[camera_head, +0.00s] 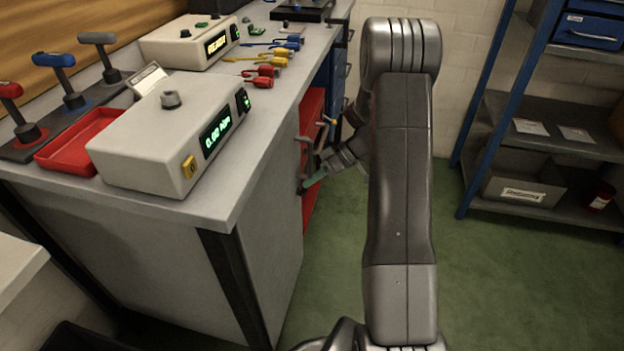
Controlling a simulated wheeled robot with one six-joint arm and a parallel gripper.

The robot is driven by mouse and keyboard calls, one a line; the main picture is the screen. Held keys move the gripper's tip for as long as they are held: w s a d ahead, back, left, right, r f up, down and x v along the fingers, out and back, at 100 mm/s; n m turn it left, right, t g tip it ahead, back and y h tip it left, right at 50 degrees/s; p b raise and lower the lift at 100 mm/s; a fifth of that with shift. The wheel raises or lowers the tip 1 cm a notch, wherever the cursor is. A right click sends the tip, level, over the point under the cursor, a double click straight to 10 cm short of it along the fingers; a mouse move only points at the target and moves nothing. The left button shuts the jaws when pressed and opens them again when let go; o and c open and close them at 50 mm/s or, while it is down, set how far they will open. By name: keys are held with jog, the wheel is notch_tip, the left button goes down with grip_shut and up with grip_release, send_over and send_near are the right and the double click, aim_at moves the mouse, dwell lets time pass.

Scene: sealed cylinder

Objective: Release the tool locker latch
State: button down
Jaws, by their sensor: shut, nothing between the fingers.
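The red tool locker (313,103) is set into the side of the workbench and shows only as a narrow, slanted strip. Small lever-like parts (304,141) stick out from its front; I cannot tell which of them is the latch. My gripper (308,184) reaches down and left to the lower part of the red front. Its fingers look closed, with a greenish part at the tip. It is close to the locker front, but I cannot tell whether it touches. My arm hides part of the area to the right.
A grey workbench (262,120) carries a box with a green display (170,140), a red tray (82,142), levers and coloured tools (262,71). A blue-framed shelf (545,135) stands at the right. Green floor (520,280) between them is clear.

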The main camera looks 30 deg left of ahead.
jog(key=f+g+b, duration=0.1)
jog(key=w+f+m+g+b, duration=0.1)
jog(key=f+b, duration=0.1)
jog(key=shift+a+m, duration=0.15)
jog(key=shift+m, duration=0.15)
dwell(0.3)
jog(key=shift+s, duration=0.2)
jog(key=shift+s+d+r, duration=0.2)
jog(key=shift+s+d, duration=0.1)
jog(key=shift+s, duration=0.25)
dwell(0.3)
